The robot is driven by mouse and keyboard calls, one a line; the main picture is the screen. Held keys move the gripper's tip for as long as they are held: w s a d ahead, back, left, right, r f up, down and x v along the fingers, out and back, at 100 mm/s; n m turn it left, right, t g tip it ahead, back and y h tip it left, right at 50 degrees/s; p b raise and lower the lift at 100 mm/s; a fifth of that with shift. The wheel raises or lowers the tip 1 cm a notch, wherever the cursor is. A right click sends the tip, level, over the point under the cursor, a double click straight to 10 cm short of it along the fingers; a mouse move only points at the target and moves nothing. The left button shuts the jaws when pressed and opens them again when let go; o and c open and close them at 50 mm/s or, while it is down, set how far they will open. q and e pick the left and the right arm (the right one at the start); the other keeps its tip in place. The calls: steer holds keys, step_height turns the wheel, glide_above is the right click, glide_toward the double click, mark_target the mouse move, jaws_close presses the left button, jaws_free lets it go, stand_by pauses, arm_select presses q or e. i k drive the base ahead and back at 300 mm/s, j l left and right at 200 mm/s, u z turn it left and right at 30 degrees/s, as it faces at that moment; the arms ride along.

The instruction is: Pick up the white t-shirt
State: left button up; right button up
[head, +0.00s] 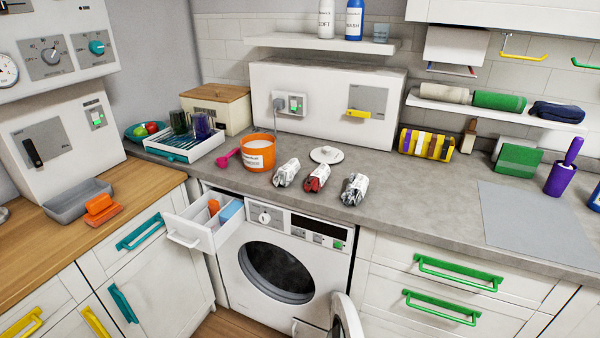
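No garment plainly recognisable as a white t-shirt shows in the head view. Three small bundles sit in a row on the grey countertop (420,205), above the washing machine. The left bundle (286,173) is whitish with grey, the middle bundle (317,178) is red and white, and the right bundle (354,190) is white with dark grey. I cannot tell whether any of them is the t-shirt. The front-loading machine (318,285) has a dark round opening (275,272); its inside is too dark to make out. Neither of my grippers is in view.
The detergent drawer (205,222) is pulled out. A rounded white part (346,318) stands before the machine at the bottom edge, possibly its open door.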

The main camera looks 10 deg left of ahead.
mark_target(284, 175)
steer(key=j+z, duration=0.6)
steer(key=j, duration=0.15)
steer(key=j+z, duration=0.25)
steer(key=j, duration=0.15)
steer(key=i+j+z, duration=0.1)
steer(key=j+z, duration=0.15)
steer(key=j, duration=0.2)
